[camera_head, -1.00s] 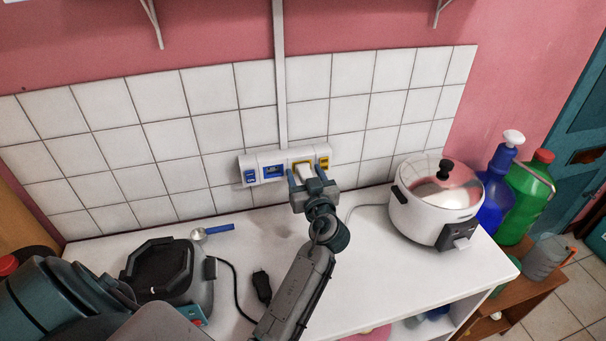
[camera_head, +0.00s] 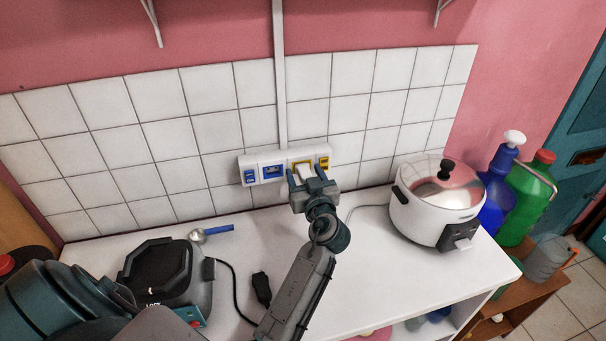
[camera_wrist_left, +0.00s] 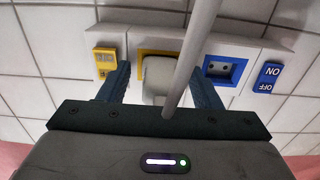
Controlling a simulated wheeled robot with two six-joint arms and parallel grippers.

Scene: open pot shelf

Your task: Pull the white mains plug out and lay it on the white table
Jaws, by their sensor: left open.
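The white mains plug (camera_head: 305,173) sits in the yellow-framed socket of the white wall socket strip (camera_head: 251,160). The left wrist view also shows the plug (camera_wrist_left: 158,82), with a pale cord crossing in front. My left gripper (camera_head: 306,178) is at the socket, open, with one finger on each side of the plug. In the left wrist view gaps show between the fingers and the plug. The white table (camera_head: 385,270) lies below the strip, with bare surface in front of the rice cooker. My right gripper is not in view.
A white rice cooker (camera_head: 435,212) stands at right. A dark appliance (camera_head: 160,272), a blue-handled scoop (camera_head: 219,230) and a black plug on a cord (camera_head: 261,287) lie at left. Blue (camera_head: 497,190) and green (camera_head: 531,195) bottles stand beyond the table's right end.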

